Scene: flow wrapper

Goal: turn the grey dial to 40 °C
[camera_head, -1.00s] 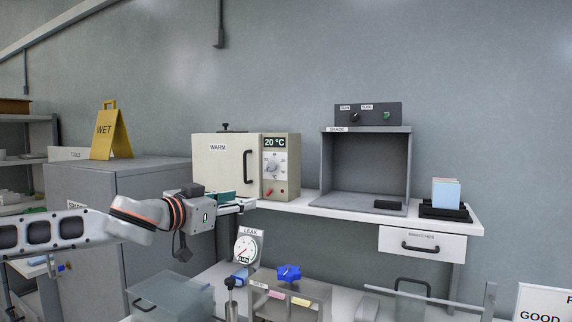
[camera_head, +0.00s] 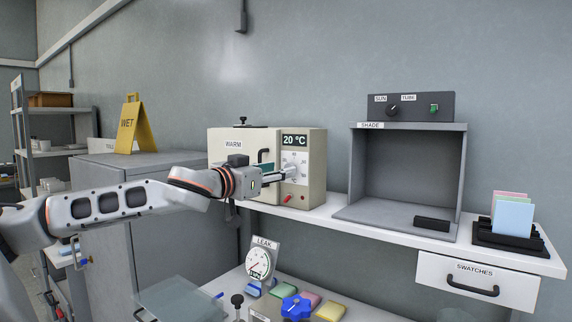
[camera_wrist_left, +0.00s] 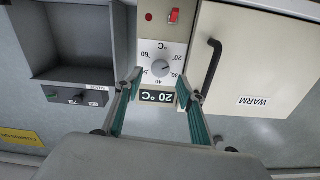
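The beige WARM box (camera_head: 232,146) has a white panel with the grey dial (camera_wrist_left: 160,68) and a display reading 20 °C (camera_head: 295,140). My left gripper (camera_head: 284,174) is in front of the panel and partly covers the dial in the head view. The left wrist view is upside down there. In it, the gripper's (camera_wrist_left: 159,79) two green-sided fingers are open, one to each side of the dial, with nothing between them touching the dial that I can see. The dial's pointer is small and hard to read. My right gripper is not in view.
The red switch (camera_head: 287,198) sits below the dial. The box's dark door handle (camera_wrist_left: 212,68) is close beside one finger. The SHADE booth (camera_head: 356,180) stands to the right on the white bench. A LEAK gauge (camera_head: 259,264) and blue knob (camera_head: 296,307) are lower down.

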